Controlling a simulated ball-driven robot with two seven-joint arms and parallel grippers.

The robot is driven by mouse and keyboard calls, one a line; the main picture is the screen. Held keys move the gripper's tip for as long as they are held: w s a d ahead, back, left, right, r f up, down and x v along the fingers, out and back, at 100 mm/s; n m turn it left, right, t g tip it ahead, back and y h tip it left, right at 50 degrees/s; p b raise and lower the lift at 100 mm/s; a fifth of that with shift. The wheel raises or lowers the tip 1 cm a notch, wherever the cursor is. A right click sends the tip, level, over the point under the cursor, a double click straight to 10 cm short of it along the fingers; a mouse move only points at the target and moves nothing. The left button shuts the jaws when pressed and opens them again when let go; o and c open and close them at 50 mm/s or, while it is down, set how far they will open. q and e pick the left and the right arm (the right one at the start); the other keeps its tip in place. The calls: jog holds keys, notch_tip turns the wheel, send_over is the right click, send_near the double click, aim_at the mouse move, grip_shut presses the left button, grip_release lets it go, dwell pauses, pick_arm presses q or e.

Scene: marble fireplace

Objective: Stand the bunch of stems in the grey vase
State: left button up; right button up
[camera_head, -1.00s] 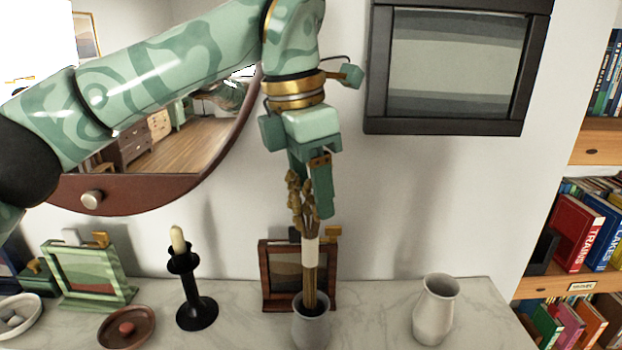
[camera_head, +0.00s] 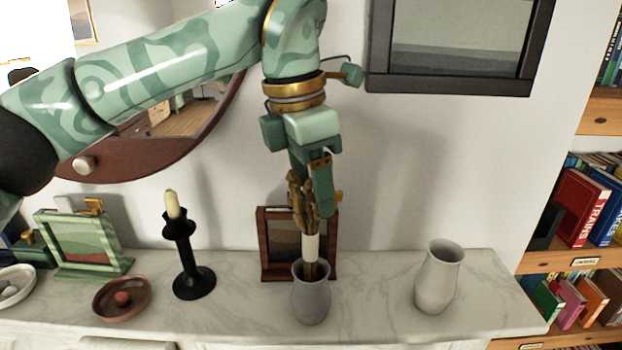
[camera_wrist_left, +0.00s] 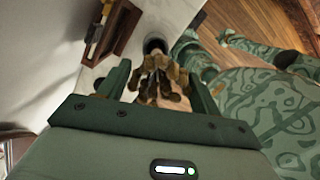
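The bunch of stems (camera_head: 299,204) is brown with a pale band around it. It stands nearly upright with its lower end inside the mouth of the grey vase (camera_head: 311,304), the band just above the rim. My left gripper (camera_head: 314,197) points down and is shut on the upper part of the bunch. In the left wrist view the brown heads (camera_wrist_left: 160,82) show between the fingers, with the dark vase mouth (camera_wrist_left: 155,45) beyond. The vase stands upright on the marble mantel. The stem ends inside it are hidden. My right gripper is not in view.
A paler vase (camera_head: 437,280) stands to the right on the mantel (camera_head: 375,312). A brown picture frame (camera_head: 268,262) stands close behind the grey vase. A black candlestick (camera_head: 186,262), a brown dish (camera_head: 105,303) and a green frame (camera_head: 58,262) stand to the left.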

pick_arm(q)
jog(key=o, duration=0.4)
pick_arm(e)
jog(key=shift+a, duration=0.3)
pick_arm(q)
jog(key=shift+r, duration=0.1)
notch_tip(320, 180, up, 16)
jog(key=s+a+p, duration=0.1)
jog(key=a+p, duration=0.1)
jog(key=shift+a, duration=0.25)
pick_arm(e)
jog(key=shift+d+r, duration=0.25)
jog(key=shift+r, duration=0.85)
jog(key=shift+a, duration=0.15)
